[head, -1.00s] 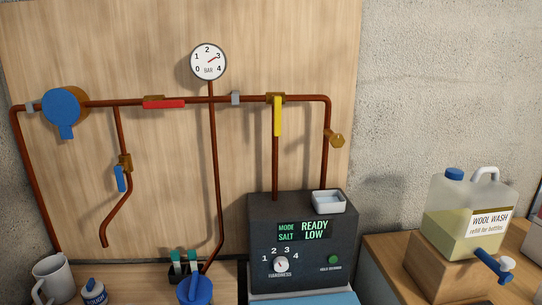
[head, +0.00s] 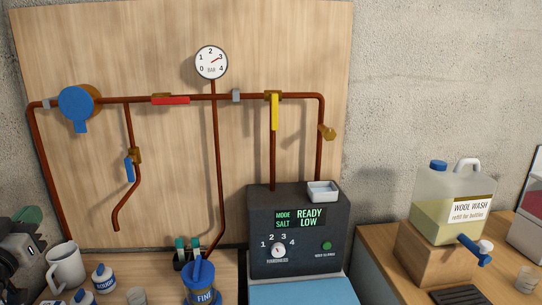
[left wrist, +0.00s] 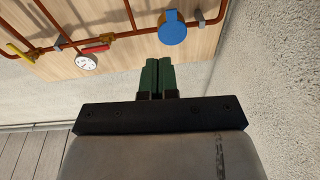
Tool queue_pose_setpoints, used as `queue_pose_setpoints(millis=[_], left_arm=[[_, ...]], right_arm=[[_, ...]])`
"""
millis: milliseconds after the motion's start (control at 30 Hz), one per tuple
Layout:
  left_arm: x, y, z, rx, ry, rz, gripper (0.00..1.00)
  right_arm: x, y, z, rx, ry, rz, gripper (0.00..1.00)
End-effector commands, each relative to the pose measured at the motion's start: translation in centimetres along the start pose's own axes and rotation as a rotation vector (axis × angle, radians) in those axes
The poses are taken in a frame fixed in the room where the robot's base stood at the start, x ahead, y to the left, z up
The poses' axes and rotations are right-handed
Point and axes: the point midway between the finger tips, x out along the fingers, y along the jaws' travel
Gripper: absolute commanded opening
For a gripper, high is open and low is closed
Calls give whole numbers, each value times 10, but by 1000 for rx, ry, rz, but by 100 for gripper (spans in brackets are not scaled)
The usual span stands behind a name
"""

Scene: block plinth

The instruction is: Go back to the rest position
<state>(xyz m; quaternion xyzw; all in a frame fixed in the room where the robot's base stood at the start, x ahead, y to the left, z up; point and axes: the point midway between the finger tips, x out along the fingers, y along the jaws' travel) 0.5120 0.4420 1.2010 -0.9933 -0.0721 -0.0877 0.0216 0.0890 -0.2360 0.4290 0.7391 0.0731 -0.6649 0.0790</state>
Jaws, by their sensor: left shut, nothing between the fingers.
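My left gripper (head: 28,216) shows at the left edge of the head view, partly cut off, beside the lower left end of the pipe panel. In the left wrist view its two green fingers (left wrist: 157,76) are together with nothing between them. It is clear of the mug, the bottles and the pipes. My right gripper is in neither view.
A white mug (head: 66,266) and small bottles (head: 103,277) stand near my left gripper. Copper pipes (head: 217,150) cross the wooden panel. A wool wash jug (head: 450,205) stands at right.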

Motion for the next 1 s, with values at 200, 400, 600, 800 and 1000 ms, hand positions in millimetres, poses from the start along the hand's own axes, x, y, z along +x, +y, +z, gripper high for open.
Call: queue_pose_setpoints(millis=[200, 400, 600, 800, 1000], left_arm=[[-37, 43, 106, 38, -298, 7, 0], [-125, 102, 216, 102, -694, 56, 0], [-220, 150, 271, 149, -1019, 136, 0], [-293, 182, 288, 170, -1245, 217, 0], [-356, 208, 287, 173, -1434, 300, 0]], right_arm=[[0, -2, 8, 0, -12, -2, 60], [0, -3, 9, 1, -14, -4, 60], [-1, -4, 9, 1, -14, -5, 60], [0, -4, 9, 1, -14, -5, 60], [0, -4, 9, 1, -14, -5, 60]])
